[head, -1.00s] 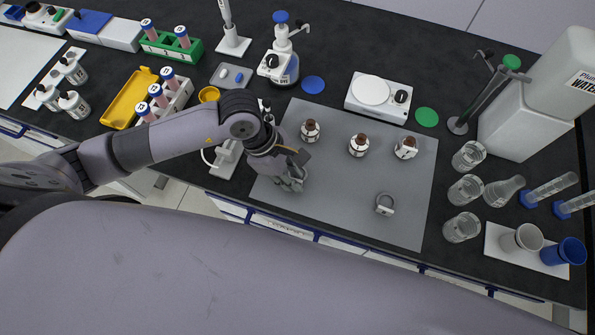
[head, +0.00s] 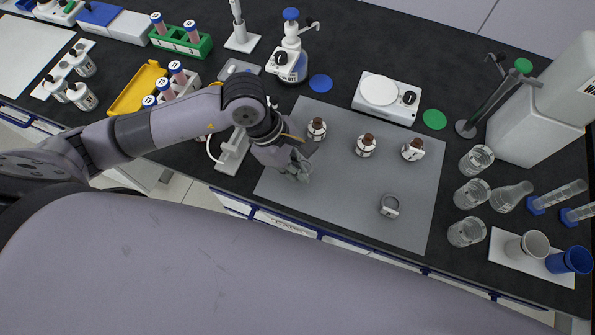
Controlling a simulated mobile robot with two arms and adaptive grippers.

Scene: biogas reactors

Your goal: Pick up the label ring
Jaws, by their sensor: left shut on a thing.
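My left gripper (head: 301,172) is over the left part of the grey mat (head: 340,190), fingers pointing down and to the right. It is shut on a small grey thing, which appears to be a label ring; the fingers hide most of it. Another grey ring with a white label plate (head: 389,207) lies on the front right of the mat, well apart from my gripper. Three brown-capped bottles stand along the back of the mat: a left one (head: 317,130), a middle one (head: 366,147) and a right one (head: 411,151) with a white tag. My right gripper is out of view.
A white balance (head: 386,97) and a dispenser bottle (head: 291,60) stand behind the mat. Glass beakers (head: 471,193) stand to its right. A white stand (head: 232,155) is close to my left wrist. The middle of the mat is clear.

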